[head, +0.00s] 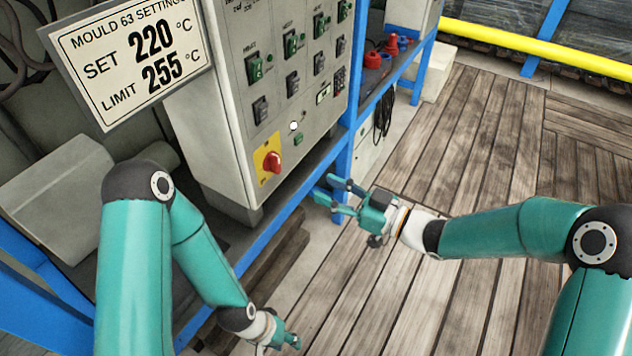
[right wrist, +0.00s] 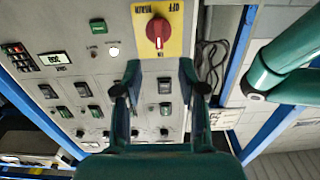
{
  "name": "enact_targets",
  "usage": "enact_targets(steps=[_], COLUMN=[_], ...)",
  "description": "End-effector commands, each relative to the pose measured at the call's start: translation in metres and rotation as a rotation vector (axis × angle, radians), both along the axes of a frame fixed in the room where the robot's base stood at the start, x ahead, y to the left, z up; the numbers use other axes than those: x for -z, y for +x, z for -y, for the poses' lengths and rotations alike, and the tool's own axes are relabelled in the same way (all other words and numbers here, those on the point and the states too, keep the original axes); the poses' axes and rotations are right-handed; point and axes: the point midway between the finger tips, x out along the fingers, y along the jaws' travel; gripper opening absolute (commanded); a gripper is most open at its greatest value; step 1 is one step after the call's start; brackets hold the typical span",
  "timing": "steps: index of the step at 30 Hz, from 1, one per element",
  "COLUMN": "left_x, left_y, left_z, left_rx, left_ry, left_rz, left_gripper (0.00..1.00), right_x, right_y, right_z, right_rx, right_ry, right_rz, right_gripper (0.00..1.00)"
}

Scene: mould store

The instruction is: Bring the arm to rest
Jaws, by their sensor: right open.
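My right gripper (head: 325,189) is open and empty, its fingers pointing left toward the blue frame below the control cabinet. In the right wrist view, its two fingers (right wrist: 160,78) stand apart with the cabinet's panel beyond them. My right arm comes in from the right, over the wooden floor. My left gripper (head: 280,338) hangs low at the bottom edge, partly cut off, so its jaws cannot be read. The cabinet (head: 300,75) carries a red rotary switch (head: 271,162) on a yellow plate, also in the right wrist view (right wrist: 157,31). Neither gripper visibly touches it.
A sign (head: 125,58) reads Mould 63 settings, set 220 °C, limit 255 °C. A blue frame rail (head: 262,257) runs below the cabinet. Red buttons (head: 391,45) sit on the bench behind. A yellow pipe (head: 540,48) crosses at the back. The plank floor (head: 480,150) is largely clear.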

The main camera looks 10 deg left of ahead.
Motion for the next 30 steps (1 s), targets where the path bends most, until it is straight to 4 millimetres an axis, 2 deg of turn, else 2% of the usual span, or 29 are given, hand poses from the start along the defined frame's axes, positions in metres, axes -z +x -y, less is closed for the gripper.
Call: enact_targets(steps=[16, 20, 23, 26, 28, 30], left_x=[0.001, 0.001, 0.001, 0.001, 0.001, 0.001], left_y=[0.0, 0.0, 0.0, 0.0, 0.0, 0.0], left_z=[0.0, 0.0, 0.0, 0.0, 0.0, 0.0], left_rx=[0.0, 0.0, 0.0, 0.0, 0.0, 0.0], left_ry=[0.0, 0.0, 0.0, 0.0, 0.0, 0.0], left_rz=[0.0, 0.0, 0.0, 0.0, 0.0, 0.0], left_gripper=[0.4, 0.4, 0.4, 0.4, 0.4, 0.4], right_x=[0.0, 0.008, 0.035, 0.08, 0.122, 0.167], right_y=[-0.001, 0.003, 0.004, 0.005, 0.002, -0.011], right_z=[0.003, 0.013, 0.03, 0.055, 0.076, 0.1], right_rx=[0.0, 0.02, 0.059, 0.194, 0.319, 0.447], right_ry=[0.0, 0.0, 0.0, 0.001, -0.03, -0.083], right_rz=[0.0, -0.015, -0.09, -0.268, -0.421, -0.589], right_gripper=[0.41, 0.41, 0.41, 0.41, 0.41, 0.41])
